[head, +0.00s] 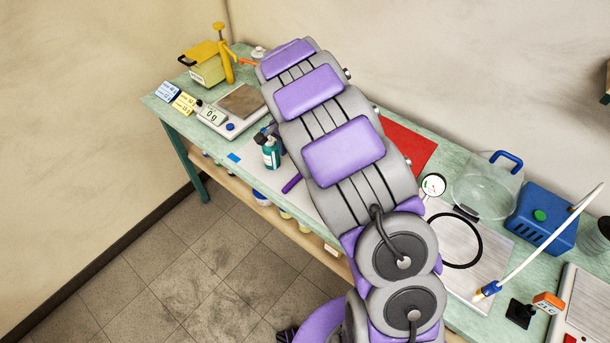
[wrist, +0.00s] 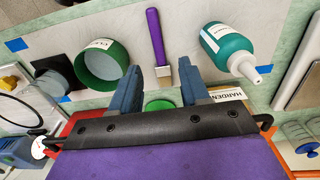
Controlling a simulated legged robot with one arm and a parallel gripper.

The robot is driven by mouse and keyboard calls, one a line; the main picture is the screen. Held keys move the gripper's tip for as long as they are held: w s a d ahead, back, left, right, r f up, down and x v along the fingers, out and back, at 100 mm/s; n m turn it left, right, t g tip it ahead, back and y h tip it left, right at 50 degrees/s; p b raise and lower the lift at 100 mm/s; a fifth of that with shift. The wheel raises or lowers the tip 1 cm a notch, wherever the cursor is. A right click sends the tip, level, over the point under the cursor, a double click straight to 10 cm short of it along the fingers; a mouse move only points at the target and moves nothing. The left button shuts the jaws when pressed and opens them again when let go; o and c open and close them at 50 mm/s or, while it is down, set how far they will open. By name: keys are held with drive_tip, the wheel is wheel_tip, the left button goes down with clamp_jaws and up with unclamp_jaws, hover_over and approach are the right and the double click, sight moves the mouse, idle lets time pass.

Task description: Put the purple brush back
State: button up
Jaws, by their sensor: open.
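The purple brush (wrist: 156,38) lies on a pale sheet on the bench in the wrist view, its handle pointing up in the picture and its metal and pale bristle end low. In the head view only part of its purple handle (head: 291,183) shows beside my arm. My gripper (wrist: 161,66) is open and empty, with its two blue-grey fingers to either side of the brush's bristle end in the picture. I cannot tell the height between them. In the head view my arm hides the gripper. No clear resting place for the brush can be made out.
A green-rimmed cup (wrist: 104,62) stands left of the brush and a teal bottle (wrist: 229,50) with a white nozzle right of it, both close to the fingers. A scale (head: 231,112) and yellow container (head: 207,70) stand farther left. A gauge (head: 433,186) and clear pot are right.

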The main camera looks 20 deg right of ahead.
drive_tip(key=s+d+r+n, duration=0.2)
drive_tip(key=s+r, duration=0.4)
drive_tip(key=s, duration=0.2)
drive_tip(key=s+d+r+n, duration=0.2)
drive_tip(key=s+r, duration=0.5)
drive_tip(key=s, duration=0.2)
drive_tip(key=s+a+r+n+g, duration=0.1)
drive_tip(key=s+n, duration=0.5)
drive_tip(key=s, duration=1.7)
drive_tip(key=shift+s+a+r+n+g, duration=0.35)
drive_tip(key=shift+a+r+n+g, duration=0.05)
drive_tip(key=shift+a, duration=0.1)
